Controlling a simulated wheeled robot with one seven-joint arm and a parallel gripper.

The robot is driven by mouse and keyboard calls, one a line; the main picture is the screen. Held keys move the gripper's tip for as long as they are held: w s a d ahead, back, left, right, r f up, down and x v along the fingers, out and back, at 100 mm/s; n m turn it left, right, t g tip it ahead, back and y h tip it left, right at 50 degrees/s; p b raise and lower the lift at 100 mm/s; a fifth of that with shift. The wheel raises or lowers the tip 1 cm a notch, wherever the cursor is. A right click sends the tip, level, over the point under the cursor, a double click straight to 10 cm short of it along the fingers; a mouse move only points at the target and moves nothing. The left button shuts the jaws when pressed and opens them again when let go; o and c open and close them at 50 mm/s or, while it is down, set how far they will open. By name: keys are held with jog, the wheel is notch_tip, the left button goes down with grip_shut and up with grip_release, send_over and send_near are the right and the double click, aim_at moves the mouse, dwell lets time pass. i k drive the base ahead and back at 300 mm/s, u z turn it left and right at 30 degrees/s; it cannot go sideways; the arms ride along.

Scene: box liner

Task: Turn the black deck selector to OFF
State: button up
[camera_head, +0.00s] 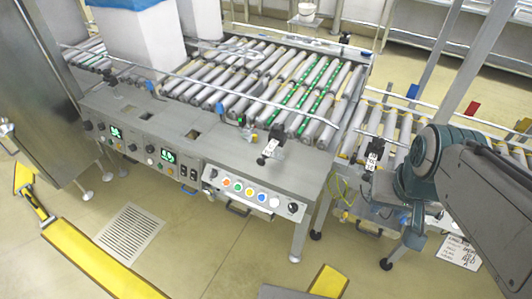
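The conveyor machine's front panel (232,186) carries several black knobs. One black knob (293,208) is at the right end of the pale strip, beside a row of coloured buttons. Other black knobs are farther left, one near the left end (88,125) and one by the green displays (131,147). The labels are too small to read, so I cannot tell which knob is the deck selector or where it points. My gripper (413,240) hangs below my arm's teal wrist at the right, well apart from the panel. Its fingers are too small and dark to make out.
Roller conveyor beds (270,85) lie behind the panel, and another (395,122) is at the right. A white-lined box (142,45) stands on the rollers. A yellow barrier (95,262) crosses the lower left. The floor before the panel is mostly clear.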

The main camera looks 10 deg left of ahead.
aim_at(293, 208)
jog(key=k, duration=1.3)
jog(key=u, duration=0.9)
jog(key=i, duration=1.1)
jog(key=z, duration=0.2)
